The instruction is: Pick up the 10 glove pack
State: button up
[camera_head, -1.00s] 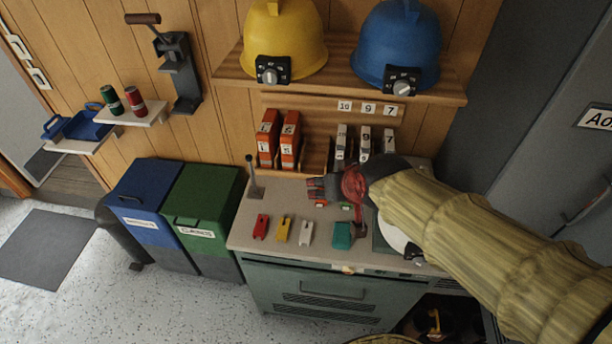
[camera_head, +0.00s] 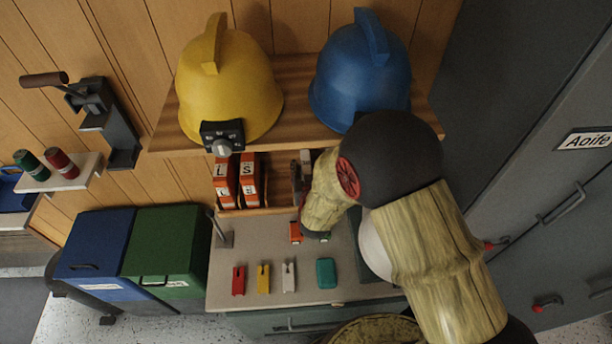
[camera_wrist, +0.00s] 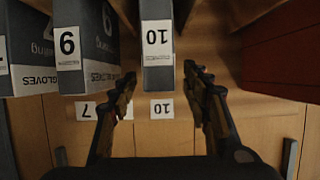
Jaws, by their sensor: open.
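The 10 glove pack is a narrow grey box with a white "10" label (camera_wrist: 157,45), upright in the upper middle of the wrist view. My gripper (camera_wrist: 160,73) is open, with its dark fingers to the left and right of the pack's near end. In the head view my arm covers most of the grey packs and my gripper's fingertips.
Dark red boxes (camera_wrist: 280,62) stand right of my gripper in the wrist view, across a gap. Orange L and S packs (camera_head: 236,180) stand on the rack. A shelf with a yellow helmet (camera_head: 225,95) and a blue helmet (camera_head: 360,75) overhangs it.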

aim_at(305, 158)
jog(key=shift+x, duration=3.45)
jog(key=shift+r, duration=0.15)
jog(key=shift+c, duration=0.4)
jog(key=c, duration=1.1)
grip_shut()
